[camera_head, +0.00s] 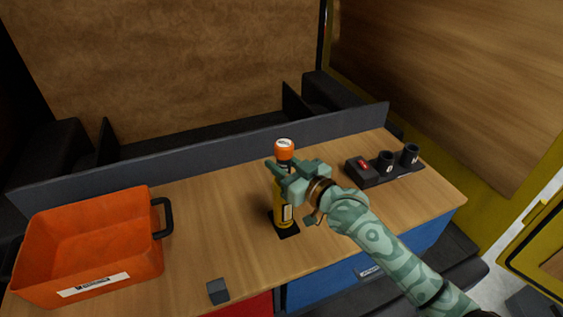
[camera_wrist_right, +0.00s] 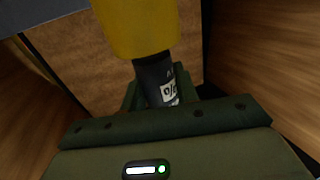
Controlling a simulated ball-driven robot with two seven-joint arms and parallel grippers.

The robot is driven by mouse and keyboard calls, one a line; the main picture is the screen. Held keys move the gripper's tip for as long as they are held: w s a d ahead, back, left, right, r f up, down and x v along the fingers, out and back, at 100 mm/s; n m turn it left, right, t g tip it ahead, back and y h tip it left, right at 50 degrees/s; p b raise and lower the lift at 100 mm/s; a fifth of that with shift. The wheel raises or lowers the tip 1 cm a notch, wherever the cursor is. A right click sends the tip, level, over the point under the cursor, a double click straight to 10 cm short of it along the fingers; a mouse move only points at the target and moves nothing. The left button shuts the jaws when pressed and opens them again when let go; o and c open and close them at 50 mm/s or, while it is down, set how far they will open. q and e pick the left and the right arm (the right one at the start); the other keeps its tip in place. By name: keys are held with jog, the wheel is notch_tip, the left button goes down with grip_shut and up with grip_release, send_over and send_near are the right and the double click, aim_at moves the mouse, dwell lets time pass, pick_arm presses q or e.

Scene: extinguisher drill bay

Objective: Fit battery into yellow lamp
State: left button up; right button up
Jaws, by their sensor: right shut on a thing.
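The yellow lamp (camera_head: 282,215) stands upright on a dark square base near the middle of the wooden bench. My right gripper (camera_head: 285,172) is at its upper end. It is shut on the battery, a dark cylinder with a white label (camera_wrist_right: 166,85) in the right wrist view. There the lamp's yellow body (camera_wrist_right: 137,25) meets or overlaps the battery's end; I cannot tell whether the battery is inside it. In the head view an orange cap with a pale top (camera_head: 285,148) rises above the fingers, in line with the lamp. My left gripper is out of view.
A dark holder (camera_head: 378,180) with a red item and two black cylinders stands at the bench's right. An orange crate (camera_head: 120,255) with a dark handle fills the left. A small grey block (camera_head: 217,290) lies near the front edge. A low dark wall (camera_head: 190,165) runs behind.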

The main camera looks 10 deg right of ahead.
dwell(0.7)
jog(key=shift+p, duration=0.3)
jog(key=shift+p, duration=0.3)
jog(key=shift+f+b, duration=1.05)
jog(key=shift+f, duration=0.8)
dwell(0.7)
jog(key=shift+r, duration=0.1)
jog(key=shift+r+p, duration=0.25)
jog(key=shift+p, duration=0.3)
dwell(0.4)
jog(key=shift+f, duration=0.35)
dwell(0.3)
